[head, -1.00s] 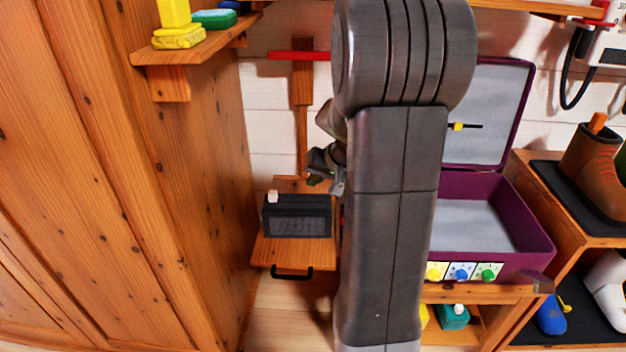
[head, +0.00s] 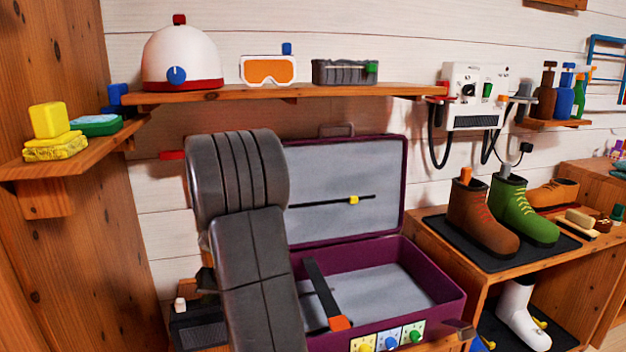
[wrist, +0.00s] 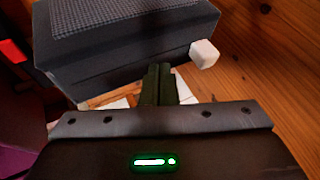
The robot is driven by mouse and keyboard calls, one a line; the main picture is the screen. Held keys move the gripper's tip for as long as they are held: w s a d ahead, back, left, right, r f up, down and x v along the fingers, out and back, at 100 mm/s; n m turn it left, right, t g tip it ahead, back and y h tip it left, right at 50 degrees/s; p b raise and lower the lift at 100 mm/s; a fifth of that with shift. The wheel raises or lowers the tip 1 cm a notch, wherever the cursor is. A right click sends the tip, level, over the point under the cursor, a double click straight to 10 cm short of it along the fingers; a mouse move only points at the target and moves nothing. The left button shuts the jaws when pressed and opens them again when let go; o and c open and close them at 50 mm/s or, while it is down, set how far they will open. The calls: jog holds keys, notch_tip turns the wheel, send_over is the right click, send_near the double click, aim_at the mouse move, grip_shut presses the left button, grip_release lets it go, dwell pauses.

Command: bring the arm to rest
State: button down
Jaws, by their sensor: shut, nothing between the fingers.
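My gripper (wrist: 159,84) is shut and empty in the wrist view, its two dark fingers together. The fingertips are close to a dark box with a mesh face (wrist: 125,35) and a white knob (wrist: 204,53); I cannot tell whether they touch it. In the head view my arm (head: 250,245) is folded and rises in front of the open purple suitcase's (head: 450,300) left part. The gripper is hidden behind the arm there. The dark box (head: 195,330) shows only partly at the arm's lower left.
A dark strap with an orange end (head: 339,323) lies in the suitcase. A wall shelf (head: 290,92) holds a helmet (head: 180,60) and goggles (head: 268,70). A boot rack (head: 480,262) stands to the right. A wooden panel (head: 60,230) closes the left side.

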jog(key=shift+w+d+f, duration=0.15)
jog(key=shift+w+d, duration=0.05)
jog(key=shift+d, duration=0.2)
jog(key=shift+w+d, duration=0.25)
jog(key=shift+d, duration=0.7)
jog(key=shift+w+d, duration=0.25)
jog(key=shift+d, duration=0.75)
jog(key=shift+w+d, duration=0.25)
jog(key=shift+d, duration=0.7)
